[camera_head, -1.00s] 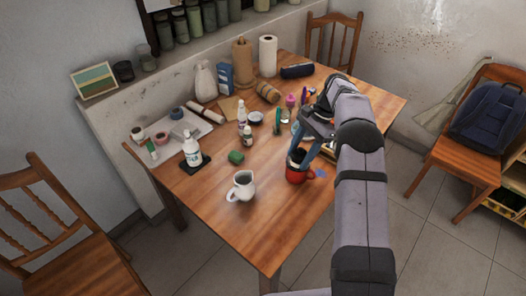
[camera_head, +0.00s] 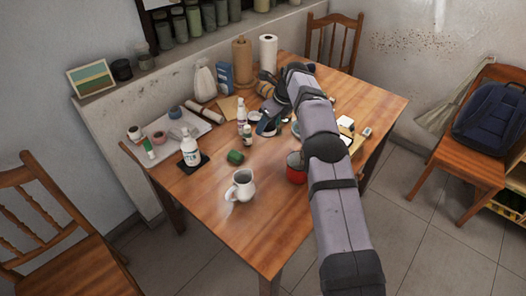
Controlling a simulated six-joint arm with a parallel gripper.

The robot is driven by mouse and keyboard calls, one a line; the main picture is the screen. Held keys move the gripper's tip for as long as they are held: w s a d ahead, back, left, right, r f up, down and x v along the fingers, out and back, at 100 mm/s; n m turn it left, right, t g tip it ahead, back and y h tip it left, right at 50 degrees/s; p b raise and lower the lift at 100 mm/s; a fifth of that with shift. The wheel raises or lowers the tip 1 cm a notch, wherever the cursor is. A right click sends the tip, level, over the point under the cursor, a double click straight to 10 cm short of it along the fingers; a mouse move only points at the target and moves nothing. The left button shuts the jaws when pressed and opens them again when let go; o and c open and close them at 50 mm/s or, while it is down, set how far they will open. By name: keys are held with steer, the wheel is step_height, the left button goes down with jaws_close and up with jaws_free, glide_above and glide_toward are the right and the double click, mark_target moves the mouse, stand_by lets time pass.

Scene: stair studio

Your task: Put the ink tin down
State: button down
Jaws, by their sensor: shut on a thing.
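My gripper (camera_head: 268,123) is over the middle of the wooden table (camera_head: 225,215), at the far end of my outstretched arm. It is shut on the ink tin (camera_head: 265,129), a small dark piece low between the fingers. The fingers and wrist hide much of it. I cannot tell whether the tin touches the tabletop. Small bottles stand just left of the gripper.
A red mug (camera_head: 295,168) stands by my arm, partly hidden. A white bottle (camera_head: 190,148) stands on a dark mat at left. The front tabletop is clear.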

mark_target(271, 127)
steer(key=shift+w+a+r+m+t, duration=0.3)
steer(key=shift+w+a+m, duration=0.4)
steer(key=shift+m, duration=0.2)
steer(key=shift+f+p, duration=0.4)
steer(key=shift+f, duration=4.6)
steer(key=shift+f, duration=0.1)
steer(key=c, duration=0.9)
jaws_free()
steer(key=shift+f, duration=0.1)
steer(key=shift+s, duration=0.1)
steer(key=shift+s+d+r, duration=0.1)
steer(key=shift+d+r, duration=0.05)
steer(key=shift+r, duration=0.55)
steer(key=b+v, duration=0.1)
steer(key=v, duration=0.9)
steer(key=shift+s+r+b, duration=0.15)
steer(key=shift+r+b, duration=0.2)
steer(key=shift+r, duration=0.05)
